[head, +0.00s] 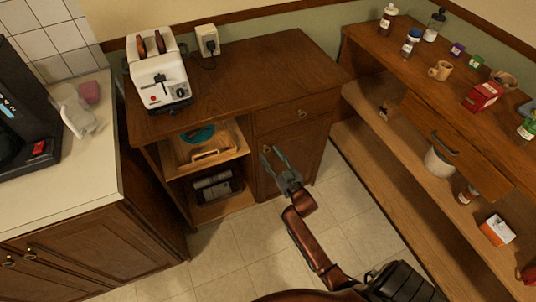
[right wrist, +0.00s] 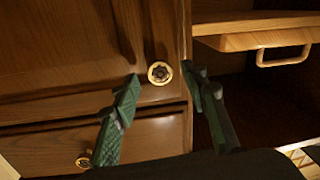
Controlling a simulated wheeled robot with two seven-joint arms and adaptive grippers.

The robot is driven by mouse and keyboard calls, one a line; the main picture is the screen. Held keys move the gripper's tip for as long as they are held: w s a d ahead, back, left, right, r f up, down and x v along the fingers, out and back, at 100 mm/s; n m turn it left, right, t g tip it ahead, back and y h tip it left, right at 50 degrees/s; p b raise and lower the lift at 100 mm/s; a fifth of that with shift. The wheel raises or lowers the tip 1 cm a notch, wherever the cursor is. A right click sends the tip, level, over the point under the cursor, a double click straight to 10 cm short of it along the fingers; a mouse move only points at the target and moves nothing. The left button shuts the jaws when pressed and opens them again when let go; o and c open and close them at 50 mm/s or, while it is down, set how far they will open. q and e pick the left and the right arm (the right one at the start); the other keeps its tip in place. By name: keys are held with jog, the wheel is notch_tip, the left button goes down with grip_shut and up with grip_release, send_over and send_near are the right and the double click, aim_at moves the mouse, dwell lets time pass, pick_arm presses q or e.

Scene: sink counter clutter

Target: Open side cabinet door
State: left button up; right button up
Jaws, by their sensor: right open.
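The side cabinet door (head: 307,150) is a brown wooden panel under a drawer, at the right of the low wooden cabinet. It looks shut. My right gripper (head: 273,153) is open in front of the door's left side. In the right wrist view the door (right wrist: 70,45) fills the upper left, and its round brass knob (right wrist: 160,72) shows in the gap between the two green fingertips of the right gripper (right wrist: 162,80). I cannot tell whether a finger touches the knob or the door. My left gripper is not in view.
Open shelves left of the door hold a wooden tray (head: 233,152) and a dark box. A white toaster (head: 160,80) stands on top. The drawer's knob (head: 302,114) is above the door. Tiled floor (head: 235,255) is free in front. A cluttered shelf unit (head: 375,165) stands at right.

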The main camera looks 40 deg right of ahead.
jog(key=shift+w+d, duration=0.1)
jog(key=shift+w, duration=0.5)
jog(key=shift+c, duration=0.7)
grip_shut()
